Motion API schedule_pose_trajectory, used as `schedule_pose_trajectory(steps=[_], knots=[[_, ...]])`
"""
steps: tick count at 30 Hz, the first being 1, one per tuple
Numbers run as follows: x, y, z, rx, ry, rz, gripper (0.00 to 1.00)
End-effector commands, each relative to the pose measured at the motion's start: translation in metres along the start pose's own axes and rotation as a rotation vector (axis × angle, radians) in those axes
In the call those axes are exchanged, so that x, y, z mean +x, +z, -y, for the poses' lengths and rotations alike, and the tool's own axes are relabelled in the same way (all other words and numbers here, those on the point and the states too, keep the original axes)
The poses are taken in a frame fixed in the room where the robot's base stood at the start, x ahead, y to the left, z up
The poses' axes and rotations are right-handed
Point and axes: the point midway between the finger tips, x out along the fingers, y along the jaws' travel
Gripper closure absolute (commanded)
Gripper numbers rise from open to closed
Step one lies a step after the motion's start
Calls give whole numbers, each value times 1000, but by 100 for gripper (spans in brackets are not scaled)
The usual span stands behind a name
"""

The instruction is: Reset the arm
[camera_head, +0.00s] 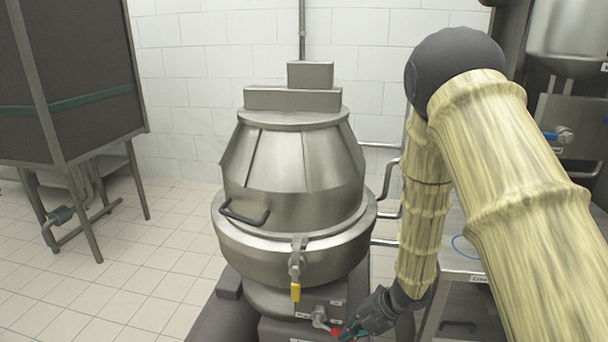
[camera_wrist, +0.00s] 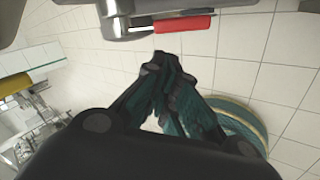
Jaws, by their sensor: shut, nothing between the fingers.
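My gripper (camera_head: 371,314) is at the bottom of the head view, low at the front right of a large steel vessel. Its fingers are close to a small valve with a red handle (camera_head: 337,332) on the vessel's base. In the wrist view my gripper (camera_wrist: 160,58) is shut, its dark and teal fingers meeting at the tips. The red handle (camera_wrist: 185,27) shows just beyond the fingertips, with a visible gap between them. My arm bends at a dark elbow joint on the right of the head view.
The steel vessel (camera_head: 292,205) has a yellow-handled valve (camera_head: 295,291) on its front. A steel table (camera_head: 463,262) is behind my arm on the right. A dark cabinet on legs (camera_head: 70,85) stands at left. Tiled floor (camera_head: 150,280) is free between cabinet and vessel.

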Motion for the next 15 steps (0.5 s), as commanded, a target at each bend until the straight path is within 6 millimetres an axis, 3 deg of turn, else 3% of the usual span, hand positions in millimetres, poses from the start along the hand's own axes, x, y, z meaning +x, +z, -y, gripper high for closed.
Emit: schedule_pose_trajectory(steps=[6,15], knots=[[41,-26,58,545,33,47,100],[76,-66,152,1275,36,181,100]])
